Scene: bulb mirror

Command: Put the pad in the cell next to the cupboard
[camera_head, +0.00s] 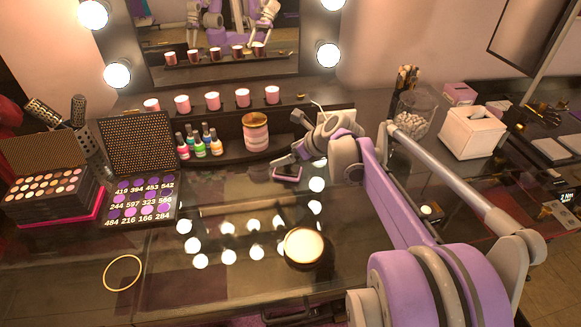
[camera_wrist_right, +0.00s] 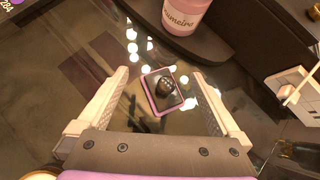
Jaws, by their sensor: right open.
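A small square pad (camera_wrist_right: 163,92) with a pink-purple rim and a dark glossy face lies on the glass tabletop. It also shows in the head view (camera_head: 287,174), below my right gripper (camera_head: 292,160). In the right wrist view that gripper (camera_wrist_right: 165,105) is open, with the pad between its fingers and apart from both. A black open case (camera_head: 143,204) at the left has numbered cells holding round discs in purple shades. I cannot pick out a cupboard for certain. My left gripper is not directly in view.
A pink jar (camera_head: 256,132) and several nail polish bottles (camera_head: 200,145) stand on the curved shelf behind. A candle (camera_head: 304,246) and a gold ring (camera_head: 122,273) sit in front. A white tissue box (camera_head: 472,132) and a glass cup (camera_head: 413,113) stand right.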

